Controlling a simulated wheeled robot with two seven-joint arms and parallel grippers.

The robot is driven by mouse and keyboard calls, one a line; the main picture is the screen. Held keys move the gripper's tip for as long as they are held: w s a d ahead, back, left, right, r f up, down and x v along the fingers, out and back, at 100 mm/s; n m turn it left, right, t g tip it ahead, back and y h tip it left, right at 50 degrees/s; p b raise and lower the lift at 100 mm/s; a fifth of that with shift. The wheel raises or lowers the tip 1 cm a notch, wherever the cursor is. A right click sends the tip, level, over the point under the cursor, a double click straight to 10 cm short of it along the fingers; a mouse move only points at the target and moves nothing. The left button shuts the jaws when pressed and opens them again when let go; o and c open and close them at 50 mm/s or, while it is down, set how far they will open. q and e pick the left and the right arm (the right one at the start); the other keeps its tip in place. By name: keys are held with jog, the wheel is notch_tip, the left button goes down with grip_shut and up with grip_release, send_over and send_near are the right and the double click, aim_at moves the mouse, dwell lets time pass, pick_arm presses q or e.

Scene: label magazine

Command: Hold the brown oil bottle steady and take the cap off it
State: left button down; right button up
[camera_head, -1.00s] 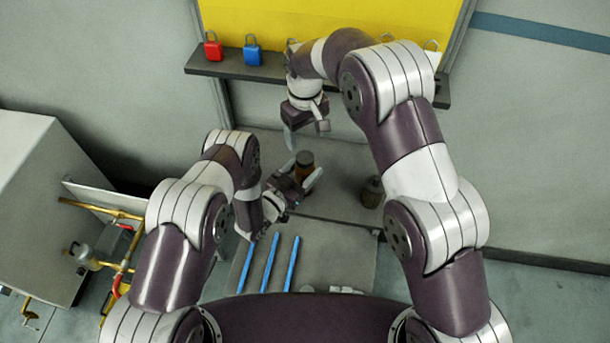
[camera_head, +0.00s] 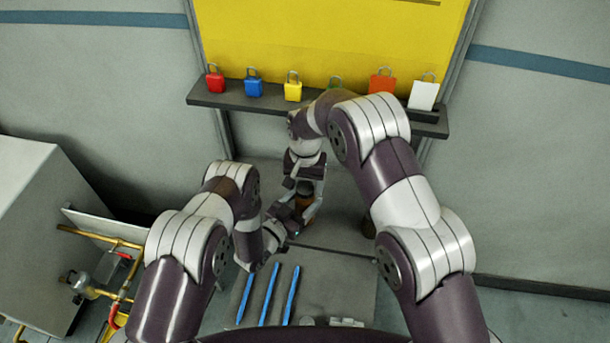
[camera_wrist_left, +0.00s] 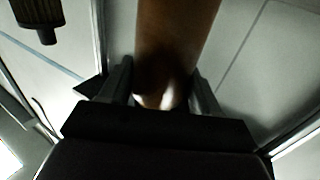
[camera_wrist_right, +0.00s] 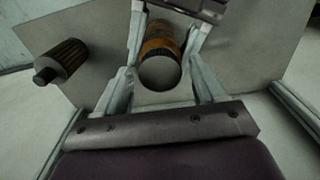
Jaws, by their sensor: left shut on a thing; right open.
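The brown oil bottle (camera_head: 304,202) stands upright on the grey table, mostly covered by my grippers in the head view. My left gripper (camera_head: 296,208) is shut on its body; the left wrist view shows the brown side (camera_wrist_left: 176,45) between the fingers. My right gripper (camera_head: 308,190) is directly above, pointing down. In the right wrist view its open fingers (camera_wrist_right: 168,40) stand on either side of the bottle's dark round cap (camera_wrist_right: 160,72), with the amber body (camera_wrist_right: 160,33) behind it. I cannot tell whether either finger touches the cap.
A dark ribbed container (camera_wrist_right: 62,62) stands beside the bottle, mostly hidden by my right arm in the head view. Blue strips (camera_head: 268,295) lie on a grey board in front. Several coloured padlocks stand on the back shelf (camera_head: 270,103). Brass pipework (camera_head: 100,280) is at left.

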aim_at(305, 187)
jog(key=c, duration=1.1)
jog(key=shift+n, duration=1.3)
jog(key=shift+r, duration=0.15)
jog(key=shift+r, duration=0.95)
jog(key=shift+r, duration=2)
pick_arm(q)
jog(key=shift+c, duration=0.8)
grip_release()
jog(key=shift+a, duration=0.1)
